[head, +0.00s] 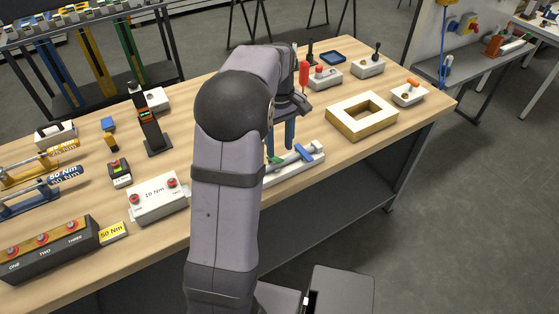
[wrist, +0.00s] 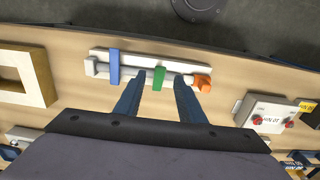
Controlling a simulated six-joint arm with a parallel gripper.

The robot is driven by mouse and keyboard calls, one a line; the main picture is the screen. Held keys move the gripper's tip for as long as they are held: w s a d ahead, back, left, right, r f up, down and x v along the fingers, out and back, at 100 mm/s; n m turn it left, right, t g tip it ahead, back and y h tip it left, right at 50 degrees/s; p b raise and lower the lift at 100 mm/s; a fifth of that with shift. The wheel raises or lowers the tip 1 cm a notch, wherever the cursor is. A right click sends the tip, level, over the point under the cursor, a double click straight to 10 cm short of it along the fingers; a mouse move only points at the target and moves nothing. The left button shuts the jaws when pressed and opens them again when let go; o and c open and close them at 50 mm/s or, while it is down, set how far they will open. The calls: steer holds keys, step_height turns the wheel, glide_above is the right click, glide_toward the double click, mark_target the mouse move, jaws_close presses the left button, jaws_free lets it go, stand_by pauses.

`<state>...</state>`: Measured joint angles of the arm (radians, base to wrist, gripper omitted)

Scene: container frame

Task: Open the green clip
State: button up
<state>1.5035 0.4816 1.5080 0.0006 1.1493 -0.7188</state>
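The green clip (wrist: 159,78) sits across a white container frame (wrist: 140,61) in the wrist view, between a blue clip (wrist: 114,67) and an orange clip (wrist: 203,83). My gripper (wrist: 159,75) is open, with its two blue fingers apart and one to each side of the green clip. I see no finger clearly touching it; the height gap is hard to tell. In the head view, my gripper (head: 280,150) points down over the frame (head: 291,171). A bit of the green clip (head: 274,159) shows there; the blue clip (head: 304,151) is plain, and my arm hides the frame's left end.
A hollow wooden box (head: 362,116) stands to the right of the frame. A white 10 Nm box (head: 158,198) with red buttons is to the left. Several small devices stand towards the back. The table's front edge runs close to the frame.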

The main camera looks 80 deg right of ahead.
mark_target(279, 160)
steer(key=shift+f+p, duration=1)
steer(key=shift+f, duration=2.5)
steer(key=shift+c, duration=0.6)
jaws_close()
